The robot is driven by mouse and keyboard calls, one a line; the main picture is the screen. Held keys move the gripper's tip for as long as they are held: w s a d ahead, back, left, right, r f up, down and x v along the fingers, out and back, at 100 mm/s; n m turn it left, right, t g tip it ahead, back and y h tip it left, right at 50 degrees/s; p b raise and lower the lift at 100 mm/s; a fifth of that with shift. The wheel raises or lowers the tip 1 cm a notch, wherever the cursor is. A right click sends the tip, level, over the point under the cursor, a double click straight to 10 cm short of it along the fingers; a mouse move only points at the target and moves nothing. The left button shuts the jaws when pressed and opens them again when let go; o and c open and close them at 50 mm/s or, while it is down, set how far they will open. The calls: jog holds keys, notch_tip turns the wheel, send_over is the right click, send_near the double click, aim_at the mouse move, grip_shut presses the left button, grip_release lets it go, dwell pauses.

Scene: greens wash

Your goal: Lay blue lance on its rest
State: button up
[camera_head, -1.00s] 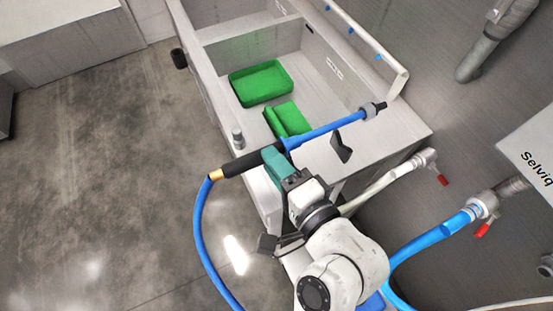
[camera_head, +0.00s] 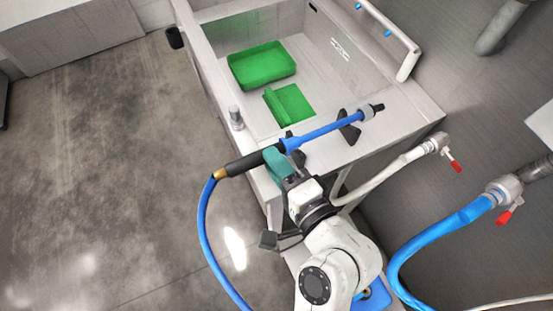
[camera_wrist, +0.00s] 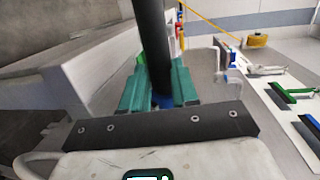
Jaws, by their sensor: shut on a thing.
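The blue lance (camera_head: 325,132) has a black grip, a blue tube and a grey nozzle end. It lies slantwise over the near end of the sink. My gripper (camera_head: 278,163), with teal fingers, is shut on the black grip. In the wrist view my gripper (camera_wrist: 158,90) shows its teal fingers on both sides of the black lance grip (camera_wrist: 152,40). The rest shows as a black bracket (camera_head: 350,132) on the sink's end ledge. The tube crosses over this bracket near the nozzle; I cannot tell whether they touch. A second dark piece stands by the teal fingers, partly hidden.
The sink (camera_head: 325,60) holds a green tray (camera_head: 262,66) and a green folded piece (camera_head: 289,104). A blue hose (camera_head: 205,235) hangs from the lance's grip end. Pipes with red valve handles (camera_head: 455,162) stand at right. The floor at left is clear.

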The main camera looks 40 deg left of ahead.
jog(key=shift+f, duration=0.3)
jog(key=o, duration=0.9)
jog(key=b+v, duration=0.2)
jog(key=v, duration=0.8)
jog(key=shift+d+r, duration=0.15)
jog(key=shift+d, duration=0.25)
